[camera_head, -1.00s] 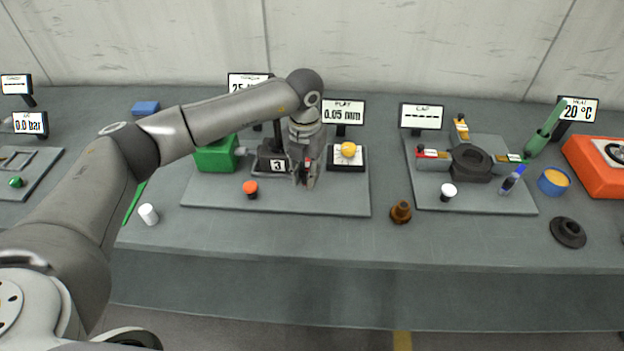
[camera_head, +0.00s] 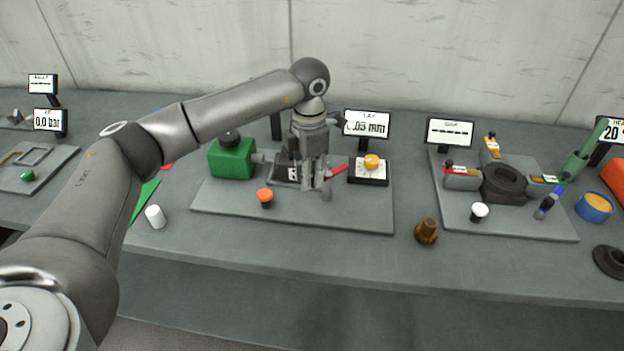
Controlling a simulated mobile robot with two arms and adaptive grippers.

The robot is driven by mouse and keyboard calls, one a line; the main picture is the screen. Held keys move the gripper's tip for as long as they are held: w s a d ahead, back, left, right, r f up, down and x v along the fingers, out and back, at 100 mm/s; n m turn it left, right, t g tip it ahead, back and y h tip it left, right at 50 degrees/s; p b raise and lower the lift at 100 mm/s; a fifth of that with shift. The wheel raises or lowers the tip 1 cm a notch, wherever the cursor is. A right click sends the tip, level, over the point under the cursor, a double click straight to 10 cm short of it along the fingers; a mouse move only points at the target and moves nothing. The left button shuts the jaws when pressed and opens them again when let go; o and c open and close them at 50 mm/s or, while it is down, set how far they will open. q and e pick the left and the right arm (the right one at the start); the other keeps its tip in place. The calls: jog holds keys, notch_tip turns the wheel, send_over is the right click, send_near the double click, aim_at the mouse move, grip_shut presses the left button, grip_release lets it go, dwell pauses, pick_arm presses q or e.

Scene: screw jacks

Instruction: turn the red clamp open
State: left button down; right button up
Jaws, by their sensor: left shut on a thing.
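The red clamp (camera_head: 336,171) is a short red lever at the right side of the dark block with a number plate (camera_head: 286,172), on the middle grey board (camera_head: 225,203). It slants up to the right from my fingers. My left gripper (camera_head: 316,187) points down in front of the block, with its fingers shut on the near end of the red clamp. The fingers and wrist hide that end and part of the block. My right gripper is not in view.
A green box (camera_head: 232,158) stands left of the block and an orange-red knob (camera_head: 265,197) in front. A yellow knob (camera_head: 371,162) on a black-and-white base is close right, below a display (camera_head: 367,124). A brown part (camera_head: 427,231) stands near the table edge.

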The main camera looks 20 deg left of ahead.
pick_arm(q)
jog(key=shift+w+a+r, duration=0.1)
jog(key=shift+w+r, duration=0.05)
dwell(0.4)
jog(key=c, duration=1.3)
grip_release()
notch_tip(320, 180, up, 12)
